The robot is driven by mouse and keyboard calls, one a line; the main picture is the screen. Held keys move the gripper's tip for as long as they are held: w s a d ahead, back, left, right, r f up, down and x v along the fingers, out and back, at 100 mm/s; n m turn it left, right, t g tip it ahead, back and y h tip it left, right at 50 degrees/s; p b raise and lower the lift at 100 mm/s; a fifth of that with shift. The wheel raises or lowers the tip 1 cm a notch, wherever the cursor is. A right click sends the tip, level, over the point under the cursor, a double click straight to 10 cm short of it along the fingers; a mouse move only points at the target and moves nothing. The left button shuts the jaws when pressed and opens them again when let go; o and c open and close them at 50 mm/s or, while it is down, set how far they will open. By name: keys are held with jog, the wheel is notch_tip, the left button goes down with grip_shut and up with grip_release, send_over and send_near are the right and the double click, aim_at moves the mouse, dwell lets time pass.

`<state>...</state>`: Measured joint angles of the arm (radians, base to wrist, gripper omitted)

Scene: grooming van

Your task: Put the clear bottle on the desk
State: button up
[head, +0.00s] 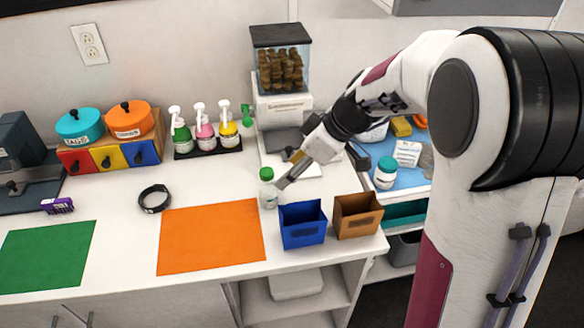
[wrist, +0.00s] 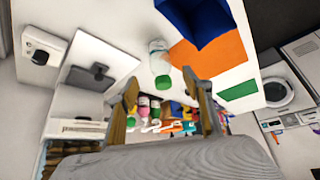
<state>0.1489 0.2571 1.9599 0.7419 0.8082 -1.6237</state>
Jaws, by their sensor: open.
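Whether a finger touches the bottle is hard to tell.
An orange mat (head: 210,238) lies left of the bottle. A blue bin (head: 303,226) and a brown bin (head: 357,216) stand close on the right. Behind are pump bottles (head: 205,133) in a rack and a treat dispenser (head: 281,75). A green mat (head: 46,256) lies far left.

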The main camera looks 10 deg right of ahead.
jog(key=s+d+r+m+h, duration=0.1)
jog(key=s+d+r+m, duration=0.1)
jog(key=s, duration=0.7)
jog(key=s+d+r+m+t+h, duration=0.1)
jog(key=s+r+m+h, duration=0.1)
jog(key=s+m, duration=0.3)
jog(key=s+d+r+m+t+h, duration=0.1)
jog(key=s+r+m, duration=0.3)
jog(key=s, duration=1)
jog(key=shift+d+h, duration=0.7)
jog(key=shift+d, duration=0.1)
jog(key=shift+r, duration=0.1)
